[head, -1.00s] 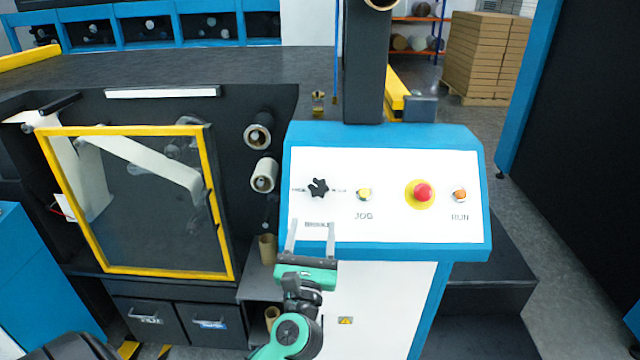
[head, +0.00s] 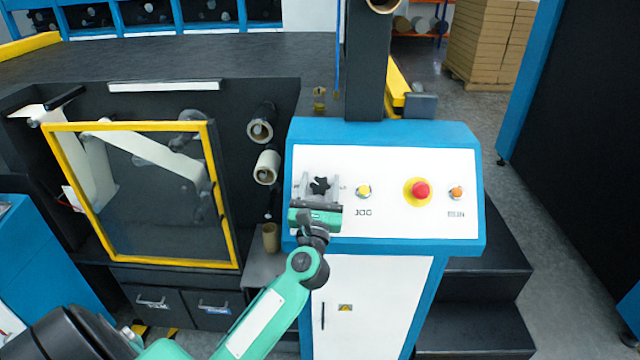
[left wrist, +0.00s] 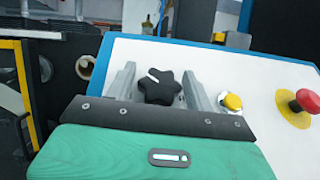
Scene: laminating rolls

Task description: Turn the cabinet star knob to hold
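The black star knob (head: 320,185) is on the left of the white panel of the blue cabinet (head: 389,165). My left gripper (head: 320,183) is at the panel, with its two fingers open on either side of the knob. In the left wrist view the knob (left wrist: 160,87) sits between the fingertips (left wrist: 158,80), with a gap visible on each side. A white mark on the knob's top points to the upper left. The labels beside the knob are mostly hidden or too small to read. My right gripper is not in view.
Right of the knob are a yellow JOG button (head: 363,191), a red emergency button (head: 420,190) on a yellow ring, and an orange RUN button (head: 456,192). A yellow-framed guard window (head: 228,222) and rolls (head: 266,167) stand to the left.

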